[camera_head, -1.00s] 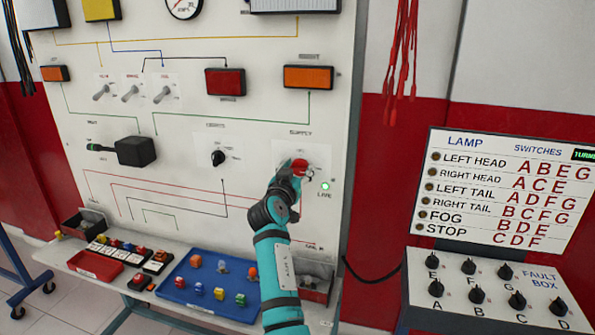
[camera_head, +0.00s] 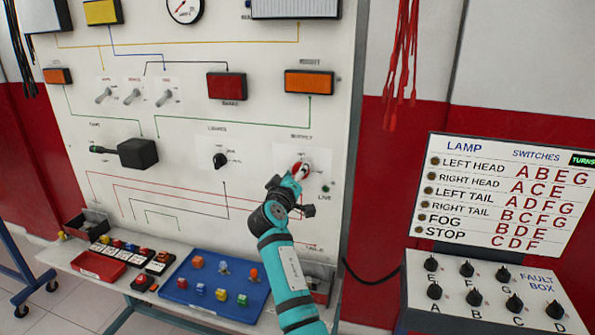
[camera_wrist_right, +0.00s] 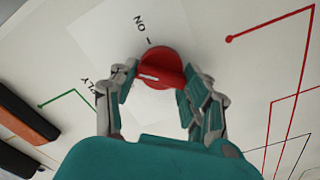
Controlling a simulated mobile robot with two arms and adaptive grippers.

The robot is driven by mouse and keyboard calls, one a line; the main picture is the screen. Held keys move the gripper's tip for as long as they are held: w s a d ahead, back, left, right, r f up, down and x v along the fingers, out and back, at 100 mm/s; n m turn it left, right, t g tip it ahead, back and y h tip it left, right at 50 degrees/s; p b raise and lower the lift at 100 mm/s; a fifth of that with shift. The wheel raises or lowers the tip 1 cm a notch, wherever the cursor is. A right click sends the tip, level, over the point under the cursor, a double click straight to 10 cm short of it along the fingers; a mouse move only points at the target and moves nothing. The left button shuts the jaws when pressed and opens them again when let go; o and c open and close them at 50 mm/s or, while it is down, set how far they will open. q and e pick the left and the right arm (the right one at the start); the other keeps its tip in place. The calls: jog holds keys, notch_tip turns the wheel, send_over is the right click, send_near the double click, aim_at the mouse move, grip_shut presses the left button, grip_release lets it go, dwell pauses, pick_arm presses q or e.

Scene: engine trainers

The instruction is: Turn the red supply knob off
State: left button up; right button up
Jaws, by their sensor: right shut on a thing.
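The red supply knob (camera_head: 300,166) is on the white panel under the SUPPLY label, and it also shows in the right wrist view (camera_wrist_right: 160,66). My right gripper (camera_head: 298,175) is shut on the knob, with one finger on each side in the wrist view (camera_wrist_right: 158,80). The knob's white line lies nearly crosswise there and does not point at the ON mark (camera_wrist_right: 145,28). The LIVE lamp (camera_head: 325,188), just right of the knob, is dark. The OFF mark cannot be made out. My left gripper is not in view.
A black lights knob (camera_head: 219,160) is left of the supply knob. A blue tray (camera_head: 185,297) with several small coloured parts lies on the shelf below. The fault box (camera_head: 490,290) stands at the right, with red leads (camera_head: 402,60) hanging above it.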

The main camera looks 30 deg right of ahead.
jog(key=shift+w+n+p, duration=0.1)
jog(key=shift+n+p, duration=2)
jog(key=shift+n, duration=1.9)
jog(key=shift+a+f+n, duration=0.1)
jog(key=shift+n, duration=0.2)
jog(key=o, duration=1.2)
jog(key=v, duration=1.2)
